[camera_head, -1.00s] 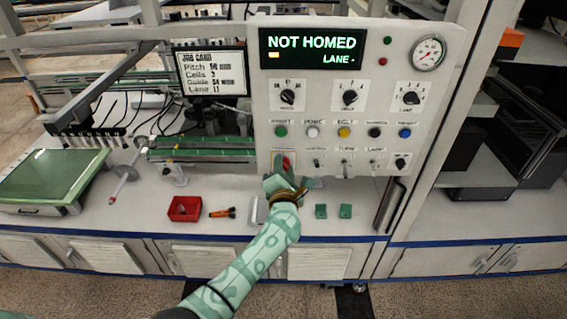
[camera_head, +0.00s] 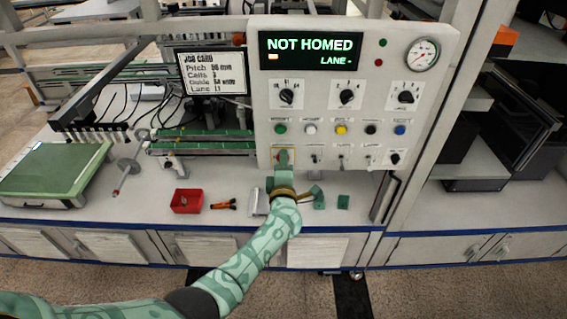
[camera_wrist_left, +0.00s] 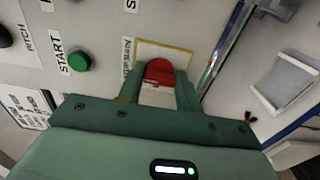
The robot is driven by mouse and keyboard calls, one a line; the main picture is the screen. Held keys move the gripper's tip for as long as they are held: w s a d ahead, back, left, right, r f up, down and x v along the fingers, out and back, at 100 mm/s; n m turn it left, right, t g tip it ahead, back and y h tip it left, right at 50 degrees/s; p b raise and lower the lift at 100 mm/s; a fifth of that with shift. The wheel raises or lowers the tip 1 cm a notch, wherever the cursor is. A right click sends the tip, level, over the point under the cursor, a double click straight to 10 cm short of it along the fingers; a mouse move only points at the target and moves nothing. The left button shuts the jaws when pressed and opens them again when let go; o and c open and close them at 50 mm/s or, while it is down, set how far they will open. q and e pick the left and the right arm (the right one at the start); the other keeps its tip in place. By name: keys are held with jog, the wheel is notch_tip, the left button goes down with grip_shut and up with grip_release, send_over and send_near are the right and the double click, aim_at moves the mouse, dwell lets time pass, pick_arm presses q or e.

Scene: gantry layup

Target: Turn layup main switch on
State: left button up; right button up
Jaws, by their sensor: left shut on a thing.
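The main switch shows as a red knob (camera_wrist_left: 159,72) on a pale, yellow-edged plate labelled MAIN in the left wrist view. It is set in the lower left of the control panel (camera_head: 262,100). My left gripper (camera_head: 284,157) is at the panel and hides most of the switch in the head view. In the wrist view the left gripper (camera_wrist_left: 159,88) has one finger on each side of the red knob, shut on it. The display (camera_head: 311,48) reads NOT HOMED and is lit. My right gripper is not in view.
Rotary selectors, coloured buttons and small toggles fill the panel. On the bench below lie a red bin (camera_head: 186,201), an orange-handled tool (camera_head: 223,205) and green blocks (camera_head: 343,202).

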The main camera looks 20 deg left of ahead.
pick_arm(q)
jog(key=shift+s+f, duration=0.1)
jog(key=shift+f, duration=0.05)
jog(key=o, duration=1)
